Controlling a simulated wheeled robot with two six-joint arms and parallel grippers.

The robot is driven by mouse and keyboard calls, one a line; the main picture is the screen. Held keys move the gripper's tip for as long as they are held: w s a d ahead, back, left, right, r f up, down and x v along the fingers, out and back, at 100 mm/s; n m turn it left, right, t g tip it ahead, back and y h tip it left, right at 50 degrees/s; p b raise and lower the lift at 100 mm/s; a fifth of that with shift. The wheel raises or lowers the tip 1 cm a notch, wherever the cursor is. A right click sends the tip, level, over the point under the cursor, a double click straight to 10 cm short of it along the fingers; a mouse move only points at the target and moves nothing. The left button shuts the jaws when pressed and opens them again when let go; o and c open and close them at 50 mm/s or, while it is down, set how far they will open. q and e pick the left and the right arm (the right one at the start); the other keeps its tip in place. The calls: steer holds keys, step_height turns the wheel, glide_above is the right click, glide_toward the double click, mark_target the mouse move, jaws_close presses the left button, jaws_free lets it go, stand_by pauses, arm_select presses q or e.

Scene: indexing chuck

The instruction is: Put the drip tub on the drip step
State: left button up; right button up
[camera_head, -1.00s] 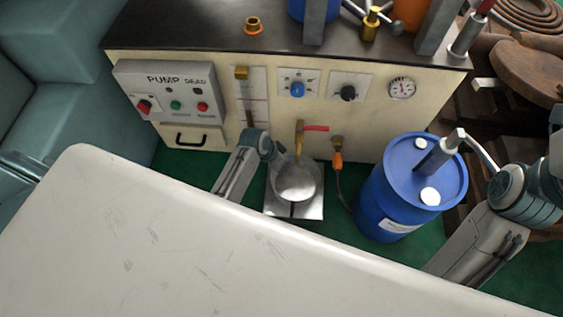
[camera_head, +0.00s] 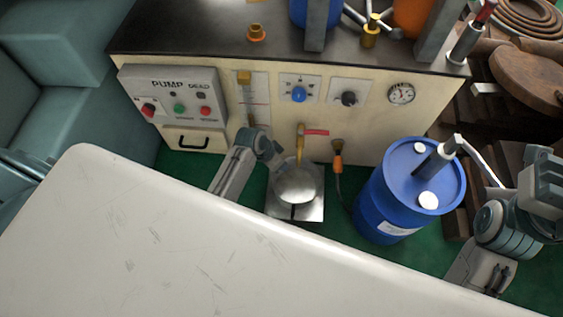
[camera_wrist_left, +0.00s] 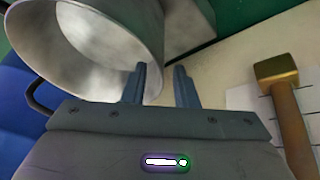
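The drip tub (camera_head: 297,184) is a shiny round metal vessel by the cabinet foot, in front of the brass tap. It appears over the drip step (camera_head: 312,212), a square metal plate on the green floor; I cannot tell whether they touch. My left gripper (camera_head: 277,163) is at the tub's left, cabinet side. In the left wrist view, the gripper (camera_wrist_left: 158,85) is open, its two fingers apart near the rim of the tub (camera_wrist_left: 105,50). One finger overlaps the tub's inside and the other lies outside it. Contact is unclear.
A blue drum (camera_head: 388,205) with a pump stands right of the step. A hose with an orange fitting (camera_head: 338,163) hangs between them. The cream cabinet (camera_head: 370,125) carries a red-handled tap (camera_head: 314,132). A white surface (camera_head: 150,240) fills the foreground.

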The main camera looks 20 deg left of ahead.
arm_select(q)
steer(key=p+v, duration=0.3)
steer(key=v, duration=0.6)
